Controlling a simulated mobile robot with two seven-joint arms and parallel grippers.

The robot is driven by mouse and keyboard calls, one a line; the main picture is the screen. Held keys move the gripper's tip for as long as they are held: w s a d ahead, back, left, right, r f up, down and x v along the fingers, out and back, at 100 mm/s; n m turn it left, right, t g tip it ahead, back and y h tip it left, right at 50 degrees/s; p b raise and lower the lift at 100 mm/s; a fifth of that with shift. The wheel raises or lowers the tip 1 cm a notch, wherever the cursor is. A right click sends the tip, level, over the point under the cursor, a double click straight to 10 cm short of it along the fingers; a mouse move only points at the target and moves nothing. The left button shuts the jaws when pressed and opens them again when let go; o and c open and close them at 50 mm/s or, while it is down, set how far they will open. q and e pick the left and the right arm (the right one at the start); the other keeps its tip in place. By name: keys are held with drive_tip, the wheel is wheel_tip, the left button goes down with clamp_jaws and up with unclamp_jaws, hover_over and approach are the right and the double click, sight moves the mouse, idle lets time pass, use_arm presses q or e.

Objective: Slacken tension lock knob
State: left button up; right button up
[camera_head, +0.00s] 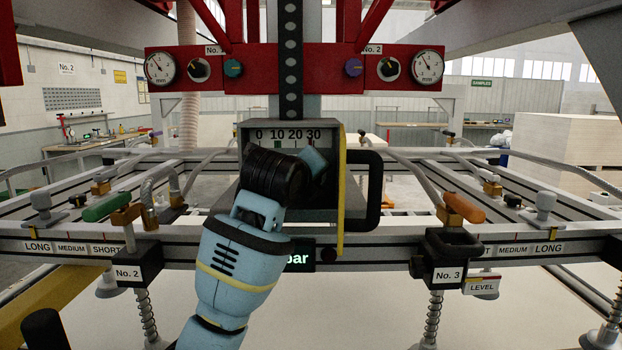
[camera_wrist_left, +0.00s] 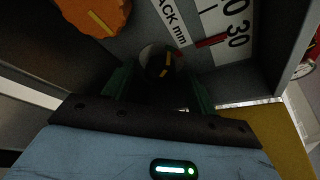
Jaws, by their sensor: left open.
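My left arm comes up from the bottom in the head view and reaches into a grey box (camera_head: 245,140) with a scale marked 0 to 30. My wrist covers most of the box's inside there. In the left wrist view my open left gripper (camera_wrist_left: 160,88) has one green finger on each side of a small dark round knob (camera_wrist_left: 158,62) with a yellow mark. I cannot tell whether the fingers touch it. A larger orange knob (camera_wrist_left: 95,16) with a yellow line sits at the upper left. No label names either as the tension lock knob. My right gripper is not in view.
A slack scale (camera_wrist_left: 218,25) with a red pointer lies just beyond the fingers. A black handle (camera_head: 374,190) stands right of the box. Green (camera_head: 106,206) and orange (camera_head: 463,207) levers flank it on the frame. Two gauges (camera_head: 159,68) hang above.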

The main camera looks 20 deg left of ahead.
use_arm(q)
drive_tip(key=shift+c, duration=0.3)
drive_tip(key=c, duration=0.9)
drive_tip(key=shift+f+n, duration=0.1)
drive_tip(key=shift+n, duration=0.2)
drive_tip(key=shift+a+f+n+t+h, duration=0.1)
drive_tip(key=shift+n+t+h, duration=0.4)
drive_tip(key=shift+n, duration=0.5)
drive_tip(key=shift+n+t+h, duration=0.3)
drive_tip(key=shift+n+t, duration=0.4)
drive_tip(key=shift+n, duration=0.8)
drive_tip(key=o, duration=1)
drive_tip(key=shift+c, duration=0.2)
